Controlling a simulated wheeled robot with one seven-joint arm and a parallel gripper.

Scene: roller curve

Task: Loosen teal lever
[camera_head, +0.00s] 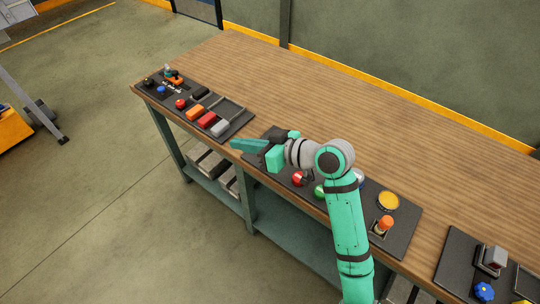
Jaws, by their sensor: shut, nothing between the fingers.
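My gripper (233,144) is teal too, and points left above the front edge of the bench, near the gap between the left and middle panels. It is shut and empty, well to the right of the small teal part and apart from it. My arm hides much of the middle panel, so a lever there could be hidden.
The left panel also bears red, orange and grey blocks (220,128) and a blue knob (161,90). The middle panel shows a red knob (298,179), an orange-topped part (386,222) and a yellow disc (389,201). The back of the wooden bench (330,100) is clear.

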